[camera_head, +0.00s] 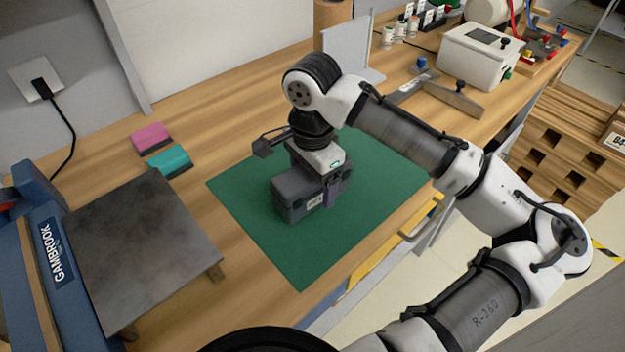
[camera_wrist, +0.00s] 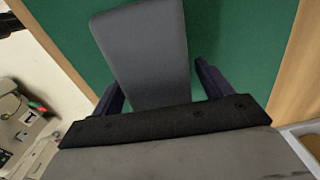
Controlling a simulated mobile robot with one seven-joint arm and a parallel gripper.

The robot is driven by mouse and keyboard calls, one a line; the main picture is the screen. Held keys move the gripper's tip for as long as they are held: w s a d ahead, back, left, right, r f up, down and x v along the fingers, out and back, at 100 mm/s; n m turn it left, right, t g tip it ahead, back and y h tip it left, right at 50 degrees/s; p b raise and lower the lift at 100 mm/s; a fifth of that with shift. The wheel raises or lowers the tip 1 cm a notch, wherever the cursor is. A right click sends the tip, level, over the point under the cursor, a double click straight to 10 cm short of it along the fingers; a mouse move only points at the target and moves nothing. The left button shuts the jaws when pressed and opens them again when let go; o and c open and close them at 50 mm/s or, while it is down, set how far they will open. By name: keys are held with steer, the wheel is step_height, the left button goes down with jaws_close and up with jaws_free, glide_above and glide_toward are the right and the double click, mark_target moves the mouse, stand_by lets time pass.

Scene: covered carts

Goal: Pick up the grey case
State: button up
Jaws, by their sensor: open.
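The grey case (camera_head: 290,203) sits on the green mat (camera_head: 250,180), in the middle of the head view. My gripper (camera_head: 318,182) is right above it, pointing down, with one dark finger beside the case's near side. The other finger is hidden in that view. In the wrist view the grey case (camera_wrist: 146,45) runs up between the two open fingers of my gripper (camera_wrist: 160,88), one on each side. A gap shows at the right finger; whether the left finger touches the case I cannot tell.
A dark metal plate (camera_head: 140,245) lies on the wooden bench at left, near pink (camera_head: 150,137) and teal (camera_head: 169,162) blocks. An upright grey panel (camera_head: 348,45) stands behind my arm, and a white box (camera_head: 478,55) is at the back right. The mat around the case is clear.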

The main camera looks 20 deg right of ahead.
steer(key=shift+f, duration=0.1)
steer(key=shift+c, duration=0.5)
steer(key=c, duration=1.2)
steer(key=shift+c, duration=0.5)
